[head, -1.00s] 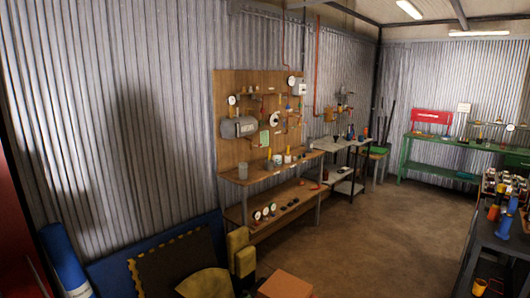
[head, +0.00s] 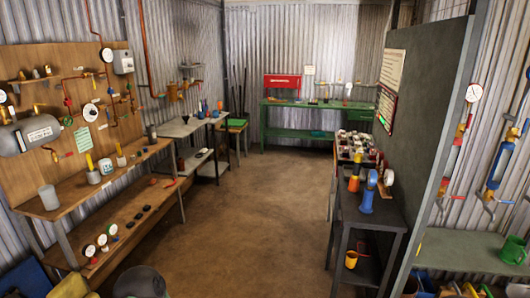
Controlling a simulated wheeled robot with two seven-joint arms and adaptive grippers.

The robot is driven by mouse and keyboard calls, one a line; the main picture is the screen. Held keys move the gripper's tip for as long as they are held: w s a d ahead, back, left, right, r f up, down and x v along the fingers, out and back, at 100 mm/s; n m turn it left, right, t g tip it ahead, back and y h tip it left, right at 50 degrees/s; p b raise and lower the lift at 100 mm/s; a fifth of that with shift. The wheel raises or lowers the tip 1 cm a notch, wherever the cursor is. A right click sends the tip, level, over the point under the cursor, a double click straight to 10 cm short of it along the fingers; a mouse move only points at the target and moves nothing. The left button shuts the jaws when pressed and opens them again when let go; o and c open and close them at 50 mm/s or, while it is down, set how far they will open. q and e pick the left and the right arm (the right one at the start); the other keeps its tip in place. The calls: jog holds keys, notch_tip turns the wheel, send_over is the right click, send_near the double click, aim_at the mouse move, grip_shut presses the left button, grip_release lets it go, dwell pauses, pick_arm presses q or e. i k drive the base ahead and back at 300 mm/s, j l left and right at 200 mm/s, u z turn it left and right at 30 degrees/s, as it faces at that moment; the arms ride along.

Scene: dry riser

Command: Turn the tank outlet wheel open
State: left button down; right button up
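A grey cylindrical tank (head: 30,136) with a white label is mounted on the wooden pipe board (head: 35,70) at the left edge of the head view. Copper piping with small red and green parts (head: 67,112) and a round white gauge (head: 90,112) is to the right of the tank. Which part is the tank outlet wheel is too small to tell. Neither of my grippers shows in the head view.
A wooden bench (head: 110,178) with cups and a lower shelf stands under the board. A dark table (head: 368,222) and grey partition (head: 428,130) are at the right. A green bench (head: 320,118) stands at the back. The brown floor (head: 235,215) between is clear.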

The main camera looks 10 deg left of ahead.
aim_at(64, 120)
jog(key=i+u, duration=0.1)
jog(key=i, duration=0.4)
jog(key=i+l+u, duration=0.15)
jog(key=i, duration=0.35)
jog(key=i+u, duration=0.1)
jog(key=i, duration=0.35)
jog(key=i+l+u, duration=0.1)
jog(key=i, duration=0.4)
jog(key=i+u, duration=0.7)
jog(key=u, duration=0.15)
jog(key=i+l+u, duration=0.2)
jog(key=i+u, duration=0.2)
jog(key=i+l+u, duration=0.25)
jog(key=u, duration=0.2)
jog(key=i+l+u, duration=0.4)
jog(key=k, duration=0.1)
